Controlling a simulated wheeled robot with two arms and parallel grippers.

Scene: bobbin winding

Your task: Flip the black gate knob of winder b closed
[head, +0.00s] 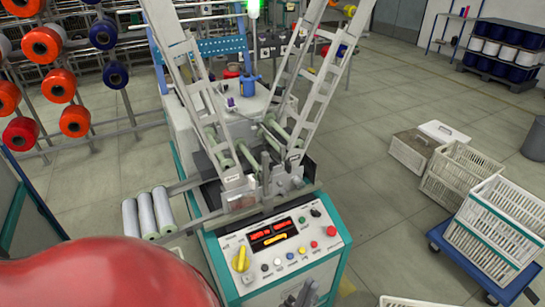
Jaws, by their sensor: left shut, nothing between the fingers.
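The winding machine (219,262) stands in the middle, with a sloped white control panel at its front. A small black knob (315,212) sits at the panel's upper right; its labels are too small to read, so I cannot tell which winder it belongs to or whether it stands open or closed. Two tilted ladder-like arms rise behind, with small unreadable tags at their feet. My left gripper (305,293) shows as dark grey fingers at the bottom, in front of the panel's lower edge, below the knob and apart from it. It is shut and empty. My right gripper is out of view.
A yellow rotary knob (240,260), a red button (331,231) and lit displays (273,235) share the panel. Silver rolls (147,215) lie left of the machine. Red and blue bobbins hang at far left.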

